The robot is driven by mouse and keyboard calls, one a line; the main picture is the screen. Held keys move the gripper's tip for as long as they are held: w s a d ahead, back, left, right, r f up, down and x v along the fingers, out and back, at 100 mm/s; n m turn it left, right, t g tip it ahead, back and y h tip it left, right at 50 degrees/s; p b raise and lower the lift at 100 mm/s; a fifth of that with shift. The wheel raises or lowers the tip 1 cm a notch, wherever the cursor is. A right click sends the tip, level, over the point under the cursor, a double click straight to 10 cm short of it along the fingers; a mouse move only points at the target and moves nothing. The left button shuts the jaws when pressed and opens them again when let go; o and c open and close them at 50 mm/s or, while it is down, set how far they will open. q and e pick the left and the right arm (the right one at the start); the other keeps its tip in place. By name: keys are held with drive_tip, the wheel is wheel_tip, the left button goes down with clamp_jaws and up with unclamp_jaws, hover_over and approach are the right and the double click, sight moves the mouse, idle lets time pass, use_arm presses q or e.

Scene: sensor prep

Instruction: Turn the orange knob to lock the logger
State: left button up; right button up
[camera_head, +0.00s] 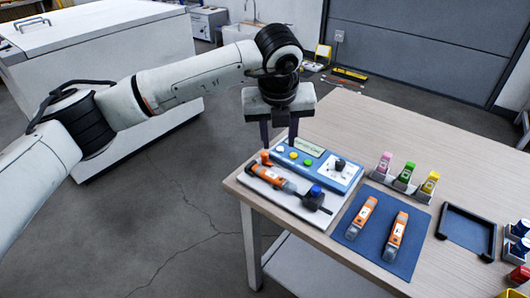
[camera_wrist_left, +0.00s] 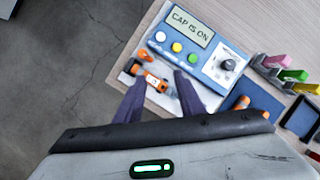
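The orange knob (camera_head: 264,157) stands at the left end of a white fixture plate (camera_head: 278,200), and it also shows in the wrist view (camera_wrist_left: 146,55). An orange and grey logger (camera_head: 270,180) lies on the plate beside the knob; it shows partly in the wrist view (camera_wrist_left: 152,81). A dark block with a blue cap (camera_head: 315,191) is at the logger's right end. My left gripper (camera_head: 279,141) points down near the knob and the back of the fixture, with its fingers apart and nothing between them. In the wrist view, the fingers (camera_wrist_left: 159,77) partly hide the plate. My right gripper is not in view.
A blue control box (camera_head: 346,186) with coloured buttons and a dial stands behind the plate; its display (camera_wrist_left: 190,27) reads "CAP IS ON". Two orange loggers lie on a blue mat (camera_head: 378,235). Coloured bottles and an empty dark tray (camera_head: 466,229) are farther right.

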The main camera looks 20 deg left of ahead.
sight(265, 154)
use_arm(q)
drive_tip(key=shift+n+y, duration=0.3)
drive_tip(key=shift+y, duration=0.3)
drive_tip(key=w+a+f, duration=0.1)
drive_tip(key=f, duration=0.1)
drive_tip(key=w+a+f, duration=0.2)
drive_tip(key=f, duration=0.1)
drive_tip(key=w+a+f, duration=0.1)
drive_tip(key=f, duration=0.2)
drive_tip(key=shift+w+a+f, duration=0.1)
drive_tip(key=shift+w+a, duration=0.05)
drive_tip(key=shift+a, duration=0.1)
clamp_jaws()
